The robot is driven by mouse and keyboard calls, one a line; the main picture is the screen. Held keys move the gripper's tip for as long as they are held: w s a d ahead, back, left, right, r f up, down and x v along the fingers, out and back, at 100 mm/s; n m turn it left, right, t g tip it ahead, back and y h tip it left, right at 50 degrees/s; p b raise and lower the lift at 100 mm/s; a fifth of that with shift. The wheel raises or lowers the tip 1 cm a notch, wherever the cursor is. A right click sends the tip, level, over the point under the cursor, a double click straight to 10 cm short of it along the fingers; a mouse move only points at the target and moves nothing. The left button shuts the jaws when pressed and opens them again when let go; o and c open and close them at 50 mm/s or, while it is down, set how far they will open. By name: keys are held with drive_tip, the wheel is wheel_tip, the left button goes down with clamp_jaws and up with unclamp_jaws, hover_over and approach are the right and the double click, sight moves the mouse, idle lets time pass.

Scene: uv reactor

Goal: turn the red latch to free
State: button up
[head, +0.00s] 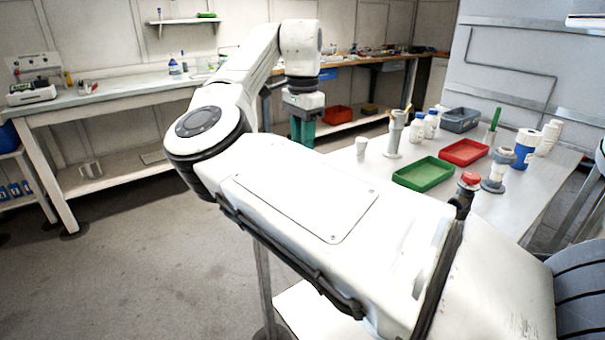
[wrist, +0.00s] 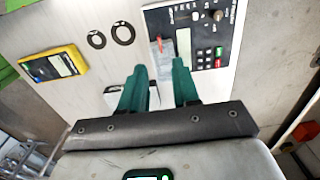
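My gripper (wrist: 160,67) shows in the wrist view with two green fingers apart and nothing held between them. A small red piece (wrist: 159,43), possibly the red latch, stands just beyond the fingertips, beside the left edge of a dark control panel (wrist: 205,38). It looks apart from the fingers, and its exact shape is too small to tell. In the head view my gripper (head: 302,130) hangs pointing down at mid-distance, beyond my arm. I cannot make out the red latch in the head view.
A yellow meter (wrist: 52,65) and two dark rings (wrist: 123,33) lie left of the panel. In the head view, a table at right holds a green tray (head: 424,174), a red tray (head: 464,152), bottles and a red-topped post (head: 470,178). The floor at left is clear.

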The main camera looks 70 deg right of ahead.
wheel_tip(320, 180, down, 9)
drive_tip(key=shift+r+b, duration=0.1)
drive_tip(key=shift+b, duration=0.4)
clamp_jaws()
